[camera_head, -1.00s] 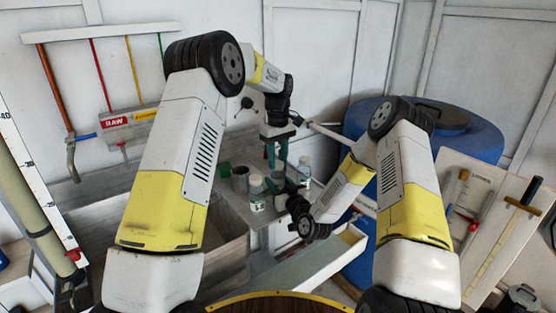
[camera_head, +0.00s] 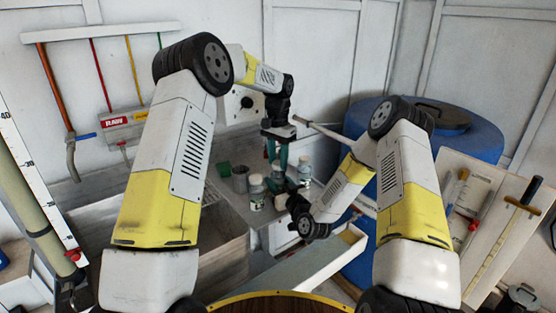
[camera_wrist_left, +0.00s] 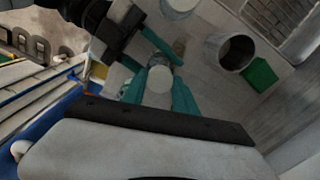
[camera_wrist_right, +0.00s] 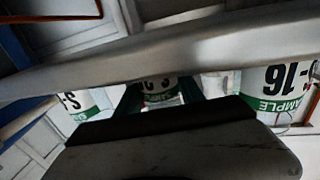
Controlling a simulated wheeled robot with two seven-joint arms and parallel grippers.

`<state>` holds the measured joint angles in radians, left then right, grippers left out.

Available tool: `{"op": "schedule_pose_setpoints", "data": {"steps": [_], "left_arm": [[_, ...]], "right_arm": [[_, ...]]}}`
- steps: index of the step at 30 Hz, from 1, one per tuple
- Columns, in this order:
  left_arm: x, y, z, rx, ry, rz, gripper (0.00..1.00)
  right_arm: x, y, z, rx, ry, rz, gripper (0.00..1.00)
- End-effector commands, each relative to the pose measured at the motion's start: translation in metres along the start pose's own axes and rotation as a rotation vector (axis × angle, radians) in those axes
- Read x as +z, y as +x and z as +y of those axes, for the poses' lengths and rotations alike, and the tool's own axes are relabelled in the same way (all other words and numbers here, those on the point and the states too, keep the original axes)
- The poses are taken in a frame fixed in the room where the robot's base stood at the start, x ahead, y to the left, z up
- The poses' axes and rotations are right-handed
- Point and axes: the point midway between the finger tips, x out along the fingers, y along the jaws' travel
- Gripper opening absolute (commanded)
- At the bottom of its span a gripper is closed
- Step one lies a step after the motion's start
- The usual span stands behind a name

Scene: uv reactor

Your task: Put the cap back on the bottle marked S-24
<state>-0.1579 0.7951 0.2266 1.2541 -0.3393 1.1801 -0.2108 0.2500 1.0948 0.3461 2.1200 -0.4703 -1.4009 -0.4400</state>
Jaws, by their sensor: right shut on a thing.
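My left gripper (camera_head: 277,163) points down over the bottles on the bench. In the left wrist view its teal fingers (camera_wrist_left: 160,90) stand on either side of a round white cap (camera_wrist_left: 160,78); whether they press on it I cannot tell. The cap sits over or on a bottle; the exact contact is hidden. My right gripper (camera_head: 287,197) reaches in low from the right and is shut on that middle bottle, which shows between its fingers in the right wrist view (camera_wrist_right: 159,92). Its label is partly covered, so I cannot read its full number.
A bottle (camera_head: 256,194) stands left of the held one, another (camera_head: 304,172) to the right; the right wrist view shows a bottle marked 16 (camera_wrist_right: 282,88). A blue barrel (camera_head: 480,150) is at right.

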Motion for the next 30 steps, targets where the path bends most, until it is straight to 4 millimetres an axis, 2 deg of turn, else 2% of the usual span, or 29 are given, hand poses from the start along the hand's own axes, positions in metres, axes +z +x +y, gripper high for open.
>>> {"op": "schedule_pose_setpoints", "data": {"steps": [1,3,12,16,30], "left_arm": [[0.0,0.0,0.0,-0.001,-0.001,0.001,0.45],[0.0,0.0,0.0,0.0,-0.002,0.001,0.59],[0.0,-0.001,0.0,0.0,-0.003,0.001,0.59],[-0.001,-0.01,0.0,-0.001,-0.003,0.003,0.59],[-0.001,-0.1,0.0,-0.001,-0.003,0.004,0.59]], "right_arm": [[0.0,0.0,0.0,0.0,0.0,0.001,0.0],[0.0,0.0,0.0,0.0,0.0,0.001,0.0],[0.0,0.0,0.0,0.0,0.0,0.001,0.0],[0.0,0.0,0.0,0.0,0.0,0.001,0.0],[0.0,0.0,0.0,0.0,0.0,0.001,0.0]]}}
